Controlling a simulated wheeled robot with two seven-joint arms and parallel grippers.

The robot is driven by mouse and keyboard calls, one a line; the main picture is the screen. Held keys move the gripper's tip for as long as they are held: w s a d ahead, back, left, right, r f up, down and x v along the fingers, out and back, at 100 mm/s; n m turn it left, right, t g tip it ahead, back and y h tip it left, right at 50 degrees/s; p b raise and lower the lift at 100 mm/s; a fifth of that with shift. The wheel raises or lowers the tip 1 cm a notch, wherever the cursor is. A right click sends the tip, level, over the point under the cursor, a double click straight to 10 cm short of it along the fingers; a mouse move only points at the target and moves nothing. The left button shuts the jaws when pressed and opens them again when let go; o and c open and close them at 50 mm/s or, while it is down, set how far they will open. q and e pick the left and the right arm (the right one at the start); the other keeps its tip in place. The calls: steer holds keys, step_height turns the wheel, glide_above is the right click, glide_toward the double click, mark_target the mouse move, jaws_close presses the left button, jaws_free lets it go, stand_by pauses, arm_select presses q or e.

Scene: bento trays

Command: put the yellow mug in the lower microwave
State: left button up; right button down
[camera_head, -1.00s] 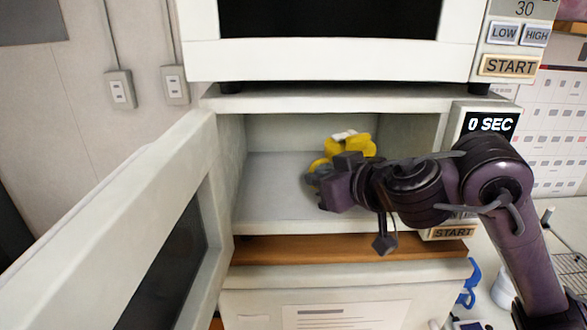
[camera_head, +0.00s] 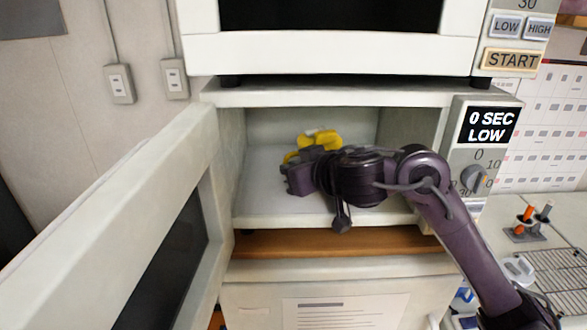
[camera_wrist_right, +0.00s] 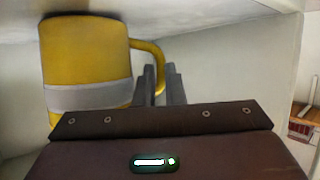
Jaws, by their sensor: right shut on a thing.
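The yellow mug (camera_head: 322,139) is inside the lower microwave (camera_head: 340,96), partly hidden behind my right gripper (camera_head: 296,172) in the head view. In the right wrist view the yellow mug (camera_wrist_right: 85,62) has a pale band and a handle at its right. The fingers of my right gripper (camera_wrist_right: 161,85) are at that handle, shut on it. The mug looks inverted in this view, with its end against the pale microwave floor at the top of the picture. The lower microwave's door (camera_head: 150,215) stands open to the left. My left gripper is not in view.
An upper microwave (camera_head: 330,52) stands directly above the lower one. The control panel (camera_head: 482,150) is right of the opening, close to my right arm. Free floor shows in the cavity left of the gripper. A wire rack (camera_head: 560,275) lies at lower right.

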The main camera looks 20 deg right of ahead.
steer(key=shift+r, duration=0.1)
steer(key=c, duration=1.5)
jaws_free()
steer(key=shift+f, duration=0.2)
steer(key=shift+r, duration=0.2)
steer(key=p+v, duration=0.1)
steer(key=v, duration=1.1)
steer(key=shift+s, duration=0.1)
